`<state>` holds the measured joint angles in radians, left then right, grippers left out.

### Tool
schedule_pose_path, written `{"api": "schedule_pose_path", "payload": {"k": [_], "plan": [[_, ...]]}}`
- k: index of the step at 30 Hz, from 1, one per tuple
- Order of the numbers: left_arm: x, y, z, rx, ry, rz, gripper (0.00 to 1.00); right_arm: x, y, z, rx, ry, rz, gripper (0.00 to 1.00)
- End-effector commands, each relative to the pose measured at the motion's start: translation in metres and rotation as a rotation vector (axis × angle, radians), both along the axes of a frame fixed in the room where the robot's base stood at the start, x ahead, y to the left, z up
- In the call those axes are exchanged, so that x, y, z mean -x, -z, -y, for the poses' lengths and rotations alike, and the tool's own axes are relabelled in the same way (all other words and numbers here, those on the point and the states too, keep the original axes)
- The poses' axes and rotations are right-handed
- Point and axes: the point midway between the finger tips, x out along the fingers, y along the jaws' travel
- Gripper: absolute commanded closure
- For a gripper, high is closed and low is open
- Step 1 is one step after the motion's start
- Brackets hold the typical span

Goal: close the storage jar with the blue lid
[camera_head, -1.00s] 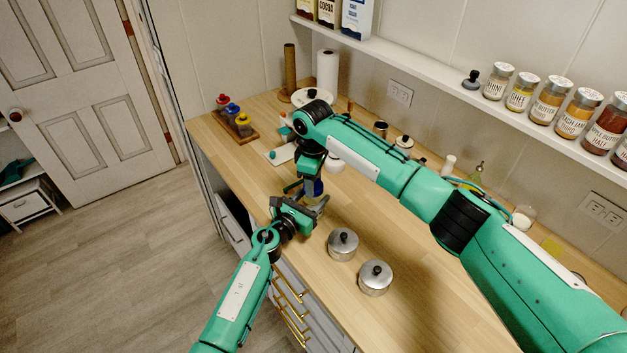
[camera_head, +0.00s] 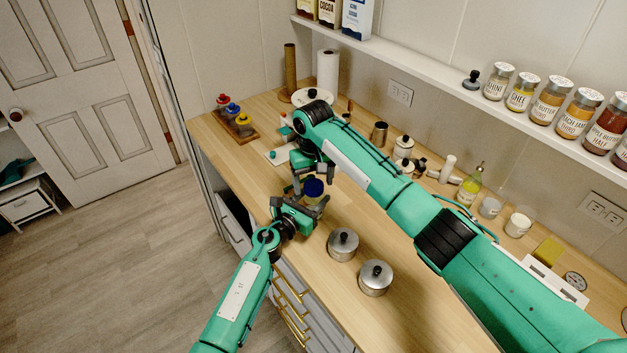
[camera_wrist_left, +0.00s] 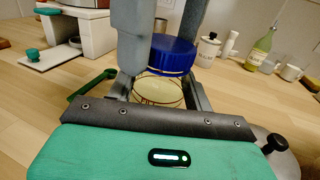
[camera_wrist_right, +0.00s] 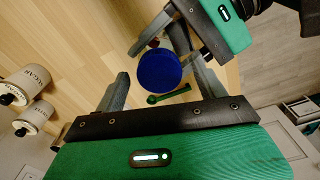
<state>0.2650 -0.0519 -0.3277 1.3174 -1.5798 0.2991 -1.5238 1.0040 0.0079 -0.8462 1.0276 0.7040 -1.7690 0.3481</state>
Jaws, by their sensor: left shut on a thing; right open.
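The storage jar (camera_wrist_left: 158,92) is clear glass with pale contents. My left gripper (camera_head: 304,203) is shut on the jar, its fingers on either side of the glass in the left wrist view. The blue lid (camera_head: 314,187) is at the top of the jar. In the left wrist view the lid (camera_wrist_left: 172,54) looks shifted to the right of the jar, and I cannot tell whether it is seated. My right gripper (camera_wrist_right: 163,80) is open, with its fingers apart on either side of the lid.
Two silver lidded pots (camera_head: 343,243) (camera_head: 375,277) stand on the counter to the right. A green-handled utensil (camera_wrist_left: 92,86) lies beside the jar.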

Motion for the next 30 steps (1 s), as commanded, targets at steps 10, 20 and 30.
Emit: {"api": "schedule_pose_path", "payload": {"k": [10,20,30], "plan": [[0.000,0.000,0.000,0.000,0.000,0.000,1.00,0.000,-0.034,0.000,-0.002,-0.001,0.002,0.28],[0.000,0.000,0.000,0.000,-0.001,0.000,1.00,-0.001,-0.100,0.000,-0.001,-0.001,0.002,0.28],[0.000,0.000,0.000,0.000,-0.001,0.000,1.00,0.000,-0.120,0.000,0.000,0.000,-0.001,0.28]]}}
